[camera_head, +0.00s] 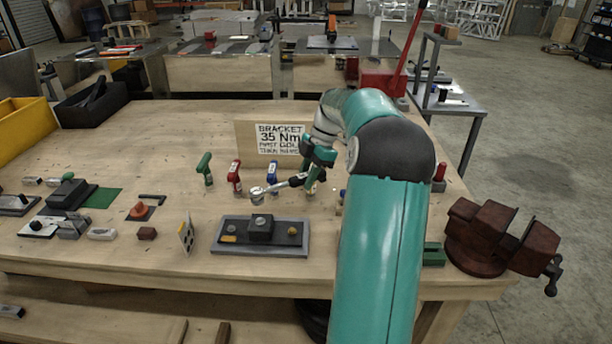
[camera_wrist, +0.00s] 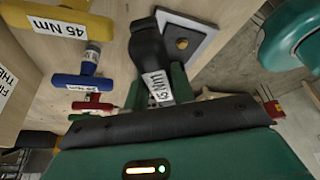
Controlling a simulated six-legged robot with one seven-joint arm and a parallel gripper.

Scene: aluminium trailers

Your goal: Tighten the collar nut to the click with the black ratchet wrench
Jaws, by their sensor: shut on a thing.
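My gripper (camera_head: 312,174) is shut on the black ratchet wrench (camera_head: 298,181) above the middle of the bench. Its silver ratchet head (camera_head: 257,195) points left, just behind the grey plate (camera_head: 302,247). In the wrist view, the black wrench (camera_wrist: 146,48) stands out from the jaws, with a white label partly legible as "5 Nm". The plate carries a dark block (camera_head: 260,228) and a small brass fitting (camera_head: 292,230); a brass fitting also shows in the wrist view (camera_wrist: 182,43). I cannot tell which part is the collar nut. The wrench head appears apart from the plate.
Green (camera_head: 205,168), red (camera_head: 235,177) and blue (camera_head: 272,174) T-handled tools stand behind the plate. A sign (camera_head: 280,139) reads "BRACKET 35 Nm". A rusty vise (camera_head: 485,236) sits at the right edge.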

